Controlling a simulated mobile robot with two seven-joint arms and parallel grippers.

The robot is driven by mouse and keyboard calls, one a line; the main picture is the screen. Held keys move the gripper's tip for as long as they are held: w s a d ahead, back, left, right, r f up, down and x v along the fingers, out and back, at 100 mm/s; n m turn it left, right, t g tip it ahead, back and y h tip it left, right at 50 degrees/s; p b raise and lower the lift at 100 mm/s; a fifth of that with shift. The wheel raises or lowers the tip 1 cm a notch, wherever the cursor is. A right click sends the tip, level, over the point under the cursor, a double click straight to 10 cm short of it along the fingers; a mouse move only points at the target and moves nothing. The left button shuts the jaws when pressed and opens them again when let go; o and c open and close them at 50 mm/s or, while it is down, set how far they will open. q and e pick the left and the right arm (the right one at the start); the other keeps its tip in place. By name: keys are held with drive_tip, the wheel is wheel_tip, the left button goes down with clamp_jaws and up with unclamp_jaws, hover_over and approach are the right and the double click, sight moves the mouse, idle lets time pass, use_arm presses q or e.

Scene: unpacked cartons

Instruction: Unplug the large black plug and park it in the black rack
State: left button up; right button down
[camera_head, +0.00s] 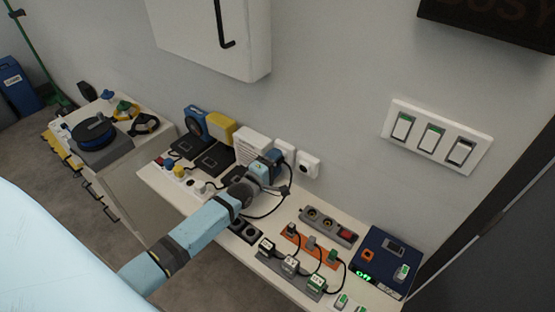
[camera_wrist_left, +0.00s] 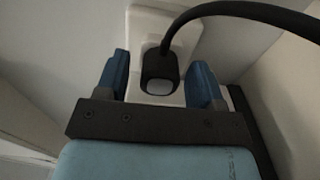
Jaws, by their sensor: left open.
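The large black plug (camera_wrist_left: 160,72) sits at a white wall socket (camera_wrist_left: 148,22) in the left wrist view, its black cable (camera_wrist_left: 235,10) arching off to the right. My left gripper (camera_wrist_left: 162,82) is open, with one blue finger on each side of the plug; I cannot tell whether they touch it. In the head view my left gripper (camera_head: 274,158) is at the left wall socket (camera_head: 286,148) and largely hides the plug. A black block with round openings (camera_head: 247,231), possibly the black rack, lies partly behind my left arm. My right gripper is not in view.
A second white socket (camera_head: 308,165) is just to the right. A grey holder (camera_head: 290,272) with several labelled plugs, an orange strip (camera_head: 309,246), a grey power strip (camera_head: 328,226) and a blue box (camera_head: 386,262) crowd the bench's right. Cables loop across the bench.

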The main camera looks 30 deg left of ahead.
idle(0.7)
use_arm(q)
clamp_jaws()
drive_tip(key=s+p, duration=0.3)
drive_tip(key=s, duration=0.3)
drive_tip(key=shift+a, duration=0.25)
idle(0.9)
drive_tip(key=shift+d, duration=0.1)
